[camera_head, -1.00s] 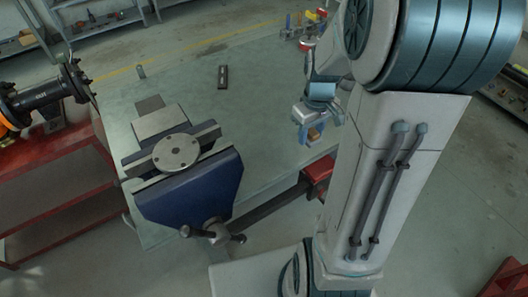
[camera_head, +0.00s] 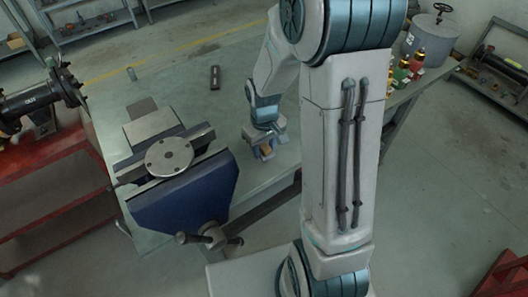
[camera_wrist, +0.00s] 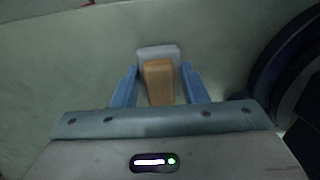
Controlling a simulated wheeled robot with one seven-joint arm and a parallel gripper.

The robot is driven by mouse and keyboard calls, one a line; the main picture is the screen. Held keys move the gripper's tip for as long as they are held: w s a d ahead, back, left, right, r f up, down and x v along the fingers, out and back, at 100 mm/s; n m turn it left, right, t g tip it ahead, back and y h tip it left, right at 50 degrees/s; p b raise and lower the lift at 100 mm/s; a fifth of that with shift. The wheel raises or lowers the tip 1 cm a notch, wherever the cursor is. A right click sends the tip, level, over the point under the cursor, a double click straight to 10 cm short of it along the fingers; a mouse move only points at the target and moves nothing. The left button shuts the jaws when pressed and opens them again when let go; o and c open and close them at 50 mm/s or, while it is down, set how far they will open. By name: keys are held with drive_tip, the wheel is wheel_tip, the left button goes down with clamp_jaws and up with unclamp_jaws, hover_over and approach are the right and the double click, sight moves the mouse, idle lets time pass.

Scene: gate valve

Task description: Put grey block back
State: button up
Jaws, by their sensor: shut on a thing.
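My gripper (camera_head: 264,146) is over the green bench top, just right of the blue vise (camera_head: 185,195). In the wrist view its two blue fingers (camera_wrist: 159,76) are shut on a grey block (camera_wrist: 158,51). A tan, wood-coloured piece (camera_wrist: 159,80) lies against the block between the fingers. I cannot tell if it is part of the block. In the head view the block is small and mostly hidden by the gripper; a tan patch shows below it. I cannot tell how far above the bench it is.
A round metal disc (camera_head: 169,157) lies on the vise jaws. A dark narrow bar (camera_head: 214,77) and a small cylinder (camera_head: 131,73) are on the bench top (camera_head: 190,98). The bench between gripper and bar is clear.

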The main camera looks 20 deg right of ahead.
sight(264, 154)
drive_tip(key=shift+f, duration=1.45)
drive_tip(key=shift+f, duration=0.15)
drive_tip(key=o, duration=0.9)
drive_tip(key=shift+o, duration=0.2)
